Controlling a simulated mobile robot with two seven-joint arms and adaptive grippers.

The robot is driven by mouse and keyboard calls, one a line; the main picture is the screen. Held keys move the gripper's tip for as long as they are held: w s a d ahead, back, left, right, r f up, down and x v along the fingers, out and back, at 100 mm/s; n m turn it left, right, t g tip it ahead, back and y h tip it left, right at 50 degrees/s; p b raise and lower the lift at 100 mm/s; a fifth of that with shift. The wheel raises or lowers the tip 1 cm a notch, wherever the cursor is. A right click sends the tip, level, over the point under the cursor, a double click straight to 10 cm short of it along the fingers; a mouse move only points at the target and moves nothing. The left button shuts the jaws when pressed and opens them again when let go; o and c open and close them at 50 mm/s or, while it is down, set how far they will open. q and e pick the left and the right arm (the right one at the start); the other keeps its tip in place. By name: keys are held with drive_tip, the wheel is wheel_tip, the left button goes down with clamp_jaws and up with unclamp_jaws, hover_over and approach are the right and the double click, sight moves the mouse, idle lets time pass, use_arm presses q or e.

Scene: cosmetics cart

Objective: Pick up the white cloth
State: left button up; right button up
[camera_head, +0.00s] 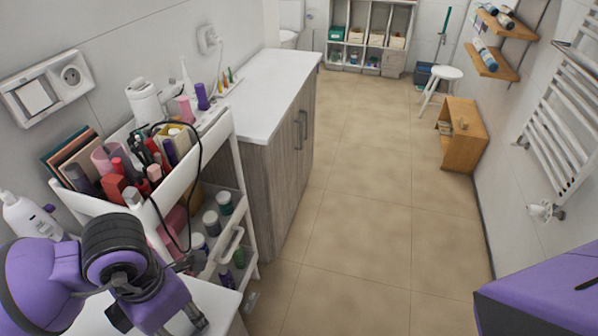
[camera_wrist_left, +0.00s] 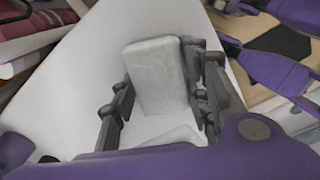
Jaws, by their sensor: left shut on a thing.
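My left gripper (camera_head: 158,322) is low at the left of the head view, over a white surface beside the cart. In the left wrist view the gripper (camera_wrist_left: 165,105) has its dark fingers on both sides of the white cloth (camera_wrist_left: 156,72). The cloth looks like a pale, folded, block-like piece standing upright between the fingers, and the gripper is shut on it. In the head view the cloth is not clearly visible behind the arm. My right gripper is not in view.
A white cart (camera_head: 187,171) crowded with cosmetics and a looping black cable stands just beyond the left gripper. A pale flat piece (camera_wrist_left: 178,136) lies below the cloth. The tiled floor (camera_head: 370,210) is clear.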

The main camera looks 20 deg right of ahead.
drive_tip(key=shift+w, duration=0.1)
use_arm(q)
drive_tip(key=shift+r, duration=0.6)
drive_tip(key=s+d+r+p, duration=0.1)
drive_tip(key=s+d+r, duration=0.8)
drive_tip(key=r, duration=0.3)
drive_tip(key=shift+s+m, duration=0.3)
drive_tip(key=shift+s, duration=0.55)
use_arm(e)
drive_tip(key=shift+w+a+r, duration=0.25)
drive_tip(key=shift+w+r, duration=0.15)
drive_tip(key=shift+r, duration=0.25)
